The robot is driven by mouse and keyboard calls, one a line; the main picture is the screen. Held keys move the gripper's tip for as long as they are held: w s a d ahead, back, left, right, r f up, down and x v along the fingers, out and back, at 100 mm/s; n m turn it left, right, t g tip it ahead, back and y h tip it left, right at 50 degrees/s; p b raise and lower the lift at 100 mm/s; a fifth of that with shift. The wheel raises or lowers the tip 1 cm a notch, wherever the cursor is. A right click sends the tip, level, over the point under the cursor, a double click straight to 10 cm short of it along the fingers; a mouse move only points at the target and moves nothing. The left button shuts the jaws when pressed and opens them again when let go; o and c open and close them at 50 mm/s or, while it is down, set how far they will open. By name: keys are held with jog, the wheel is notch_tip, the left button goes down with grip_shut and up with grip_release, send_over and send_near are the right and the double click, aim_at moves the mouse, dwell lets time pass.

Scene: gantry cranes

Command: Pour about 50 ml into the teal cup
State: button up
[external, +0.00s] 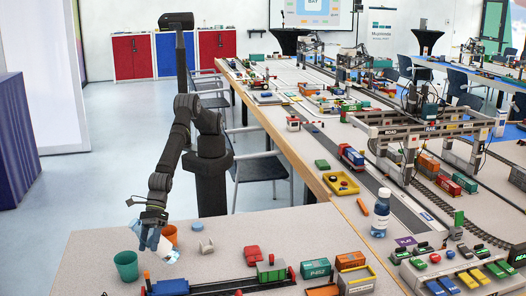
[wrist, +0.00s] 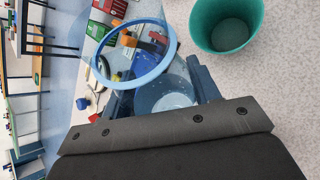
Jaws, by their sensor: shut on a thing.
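The teal cup (external: 126,265) stands upright on the near table at the left. It also shows at the upper right of the wrist view (wrist: 228,25), with its inside visible; I cannot tell whether it holds liquid. My gripper (external: 152,236) is shut on a clear cup with a blue rim (wrist: 152,78), which is tilted with its mouth away from my wrist.
An orange cup (external: 171,234) stands close behind the clear cup. A grey spool-like piece (external: 206,246), a red block (external: 252,253) and a toy train (external: 272,271) lie to the right. A white and blue bottle (external: 381,212) stands farther right.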

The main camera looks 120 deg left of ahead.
aim_at(157, 254)
jog(key=shift+m+t+y, duration=0.4)
jog(key=shift+t+y, duration=0.2)
notch_tip(157, 254, down, 4)
jog(key=shift+a+f, duration=0.1)
jog(key=shift+w+a+f+m+t+y, duration=0.3)
jog(key=shift+f+t+y, duration=0.1)
jog(key=shift+y, duration=0.15)
jog(key=shift+w+a+f+m+t+y, duration=0.15)
jog(key=shift+f+m+t+y, duration=0.2)
jog(key=shift+y, duration=0.2)
jog(key=shift+w+a+r+m+t+y, duration=0.15)
jog(key=shift+r+m+t+y, duration=0.1)
jog(key=shift+r+t+y, duration=0.35)
jog(key=shift+s+d+r+m+t+y, duration=0.15)
jog(key=shift+d+r+t+y, duration=0.1)
jog(key=shift+r, duration=0.1)
jog(key=shift+s+d+r+m+t+y, duration=0.1)
jog(key=shift+r+m+t+y, duration=0.1)
jog(key=shift+r, duration=0.15)
jog(key=shift+r+t, duration=0.3)
jog(key=shift+r, duration=0.1)
jog(key=shift+r+m+t+y, duration=0.4)
jog(key=shift+r+m+y, duration=0.05)
jog(key=shift+w+a+r, duration=0.15)
jog(key=shift+w+a, duration=0.1)
jog(key=shift+a, duration=0.15)
jog(key=shift+r+y+b, duration=0.15)
jog(key=shift+y+b, duration=0.15)
jog(key=shift+b, duration=0.15)
